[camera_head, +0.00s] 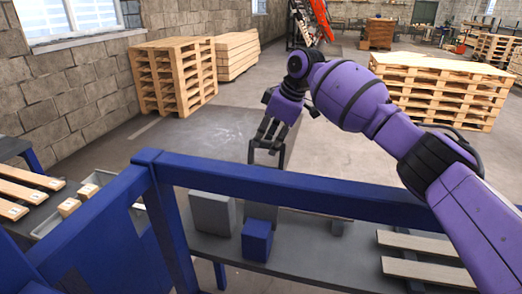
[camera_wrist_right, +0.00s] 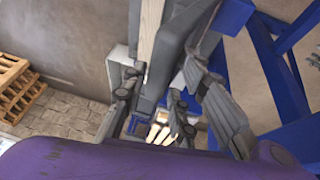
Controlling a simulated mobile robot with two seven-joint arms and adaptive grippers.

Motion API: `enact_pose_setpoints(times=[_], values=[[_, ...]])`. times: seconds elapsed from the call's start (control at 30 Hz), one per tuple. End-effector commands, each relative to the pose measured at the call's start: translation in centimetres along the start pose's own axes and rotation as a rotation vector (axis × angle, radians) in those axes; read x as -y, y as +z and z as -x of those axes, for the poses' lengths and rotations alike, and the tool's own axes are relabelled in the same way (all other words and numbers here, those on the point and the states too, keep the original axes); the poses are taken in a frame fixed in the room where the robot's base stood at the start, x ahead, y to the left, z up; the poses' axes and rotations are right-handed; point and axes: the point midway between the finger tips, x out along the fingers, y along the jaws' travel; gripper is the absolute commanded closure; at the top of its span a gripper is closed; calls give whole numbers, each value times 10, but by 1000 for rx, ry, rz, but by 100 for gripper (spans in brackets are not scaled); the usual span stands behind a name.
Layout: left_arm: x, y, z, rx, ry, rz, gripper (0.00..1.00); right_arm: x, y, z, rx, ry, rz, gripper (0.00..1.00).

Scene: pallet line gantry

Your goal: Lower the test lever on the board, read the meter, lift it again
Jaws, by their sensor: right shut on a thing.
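My right gripper (camera_head: 268,141) hangs from the purple arm, just behind the blue crossbar in the head view. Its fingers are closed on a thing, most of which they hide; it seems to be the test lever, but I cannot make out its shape. In the right wrist view the gripper (camera_wrist_right: 155,120) has its fingers on either side of a grey upright piece (camera_wrist_right: 160,93). I cannot pick out the board or a meter face. My left gripper is out of view.
A blue crossbar (camera_head: 300,190) spans the front. Grey boxes (camera_head: 212,213) and a blue box (camera_head: 257,240) stand below it on a dark surface. Wooden slats (camera_head: 418,245) lie at the right. Stacked pallets (camera_head: 173,75) stand behind on the left and more pallets (camera_head: 440,90) on the right.

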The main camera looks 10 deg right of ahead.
Motion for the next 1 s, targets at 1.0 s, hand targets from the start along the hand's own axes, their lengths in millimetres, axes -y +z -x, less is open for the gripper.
enact_pose_setpoints(times=[1.0], values=[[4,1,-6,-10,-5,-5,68,-19,2,-3,-1,0,6,61]])
